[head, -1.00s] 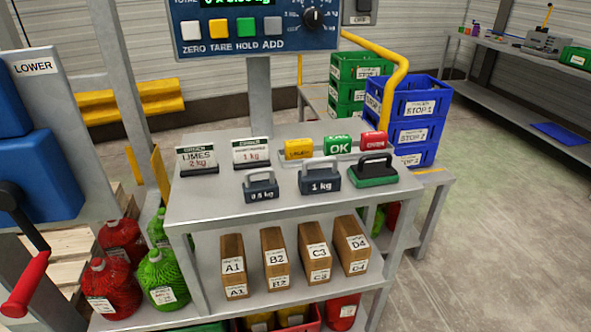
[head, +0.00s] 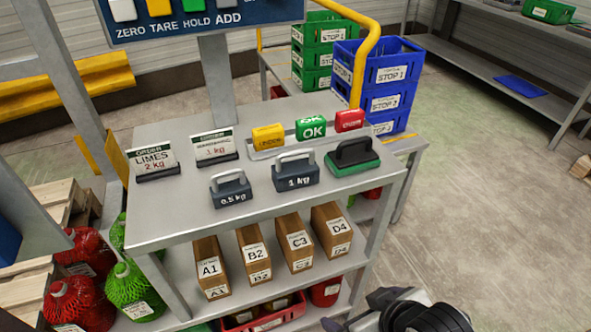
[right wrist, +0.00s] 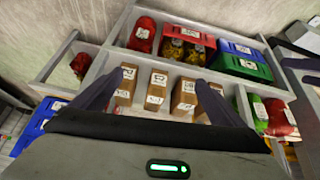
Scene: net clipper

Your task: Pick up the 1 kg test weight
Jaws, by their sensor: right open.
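The 1 kg test weight (head: 296,175) is a dark blue-grey block with a light grey handle. It stands upright on the top shelf of the grey rack, between the 0.5 kg weight (head: 232,190) and a green block with a black handle (head: 352,156). My right gripper (head: 362,314) is at the bottom edge of the head view, right of the rack and well apart from the weight. In the right wrist view its open, empty fingers (right wrist: 160,97) frame the brown boxes. The weight does not show there. My left gripper is out of view.
Order cards (head: 216,148) and yellow, green and red blocks (head: 311,128) stand behind the weights. Brown boxes (head: 294,243) fill the shelf below. A yellow curved pole (head: 361,60) and blue crates (head: 388,100) are behind right. The floor at right is mostly clear.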

